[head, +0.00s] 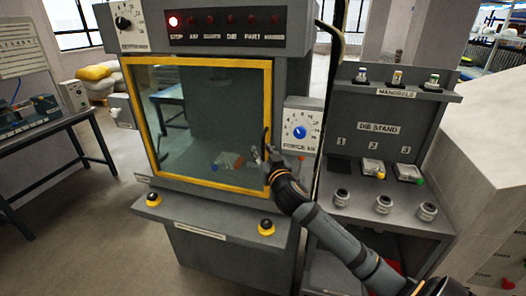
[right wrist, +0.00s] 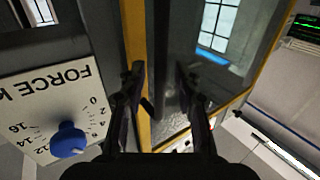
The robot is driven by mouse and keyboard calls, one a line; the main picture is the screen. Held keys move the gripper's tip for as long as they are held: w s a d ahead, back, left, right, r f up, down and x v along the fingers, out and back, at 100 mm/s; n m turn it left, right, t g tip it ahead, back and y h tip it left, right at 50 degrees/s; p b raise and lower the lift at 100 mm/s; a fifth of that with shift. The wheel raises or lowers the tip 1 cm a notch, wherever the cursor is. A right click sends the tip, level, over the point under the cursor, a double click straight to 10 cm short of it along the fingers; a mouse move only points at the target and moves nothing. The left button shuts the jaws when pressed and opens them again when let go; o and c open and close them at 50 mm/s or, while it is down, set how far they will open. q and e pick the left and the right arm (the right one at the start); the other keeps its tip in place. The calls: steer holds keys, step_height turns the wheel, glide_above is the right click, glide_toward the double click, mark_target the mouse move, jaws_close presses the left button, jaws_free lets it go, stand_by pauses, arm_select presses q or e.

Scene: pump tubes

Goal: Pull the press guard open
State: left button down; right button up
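The press guard is a clear panel in a yellow frame (head: 197,62) on the front of the grey press, and it looks closed in the head view. A dark upright handle (head: 266,139) is at its right edge. My right gripper (head: 262,153) is at this handle, near the lower right of the guard. In the right wrist view the gripper (right wrist: 160,78) is open, and the dark handle bar (right wrist: 161,45) shows between its two fingers, with visible gaps on both sides. Whether the bar lies fully within finger reach is hard to tell. My left gripper is out of view.
The force dial panel (head: 302,130) is just right of the guard. The die stand (head: 383,125) with mandrels and dies stands further right. Two yellow-ringed buttons, including one at the left (head: 153,199), sit on the ledge below. The floor at left is clear before a bench (head: 37,125).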

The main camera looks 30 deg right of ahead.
jaws_close()
steer(key=shift+w+f, duration=0.1)
stand_by(0.7)
